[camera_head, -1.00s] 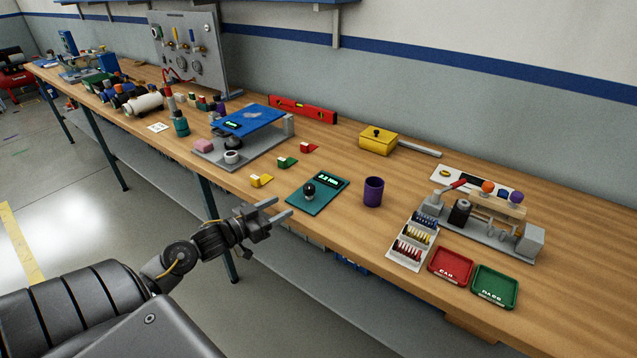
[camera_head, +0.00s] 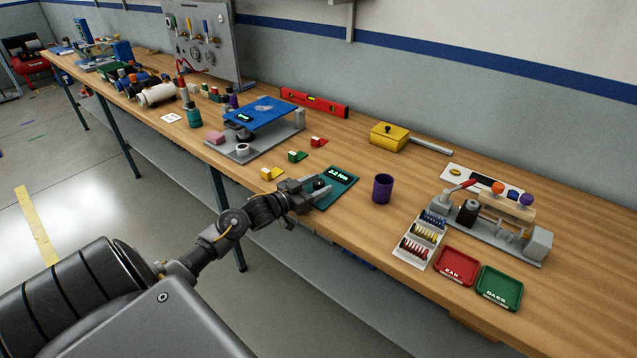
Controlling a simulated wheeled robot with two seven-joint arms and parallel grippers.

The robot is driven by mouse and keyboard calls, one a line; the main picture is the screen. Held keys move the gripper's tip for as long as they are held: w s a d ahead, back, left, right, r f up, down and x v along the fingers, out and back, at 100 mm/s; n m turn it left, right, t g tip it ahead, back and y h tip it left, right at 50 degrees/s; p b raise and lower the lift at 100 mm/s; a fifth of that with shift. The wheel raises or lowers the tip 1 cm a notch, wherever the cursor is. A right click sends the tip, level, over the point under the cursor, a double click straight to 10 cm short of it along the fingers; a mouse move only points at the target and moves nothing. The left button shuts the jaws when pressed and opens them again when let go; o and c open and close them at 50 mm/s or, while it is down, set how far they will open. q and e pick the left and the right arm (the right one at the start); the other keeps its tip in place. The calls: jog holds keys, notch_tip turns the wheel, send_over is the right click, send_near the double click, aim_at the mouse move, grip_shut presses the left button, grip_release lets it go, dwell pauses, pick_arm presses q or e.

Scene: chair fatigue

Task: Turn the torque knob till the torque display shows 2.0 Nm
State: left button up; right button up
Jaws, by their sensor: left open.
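The torque unit is a teal plate (camera_head: 345,190) near the front edge of the bench. Its torque display (camera_head: 339,174) is lit and seems to read 2.2 Nm, though the digits are small. The black torque knob (camera_head: 319,184) stands on the plate's left part. My left gripper (camera_head: 318,188) is open, with its fingers over the plate on either side of the knob or very close to it. I cannot tell whether the fingers touch the knob. My right gripper is not in view.
A purple cup (camera_head: 382,188) stands right of the plate. Yellow (camera_head: 271,174), green (camera_head: 297,156) and red (camera_head: 318,142) small blocks lie to its left and behind. A blue-topped fixture (camera_head: 258,112) stands farther left. Bare bench lies behind the plate.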

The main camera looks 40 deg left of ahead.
pick_arm(q)
jog(key=shift+w+d, duration=0.1)
jog(key=shift+w, duration=0.2)
jog(key=c, duration=1)
jog(key=shift+o, duration=0.2)
jog(key=shift+d+r+n+y+p, duration=0.1)
jog(key=shift+r+n+y+p, duration=0.1)
jog(key=shift+n+y+p, duration=0.45)
jog(key=shift+f+y+p, duration=0.15)
jog(key=shift+y+p, duration=0.15)
jog(key=shift+y, duration=0.25)
jog(key=o, duration=1)
jog(key=shift+c, duration=0.2)
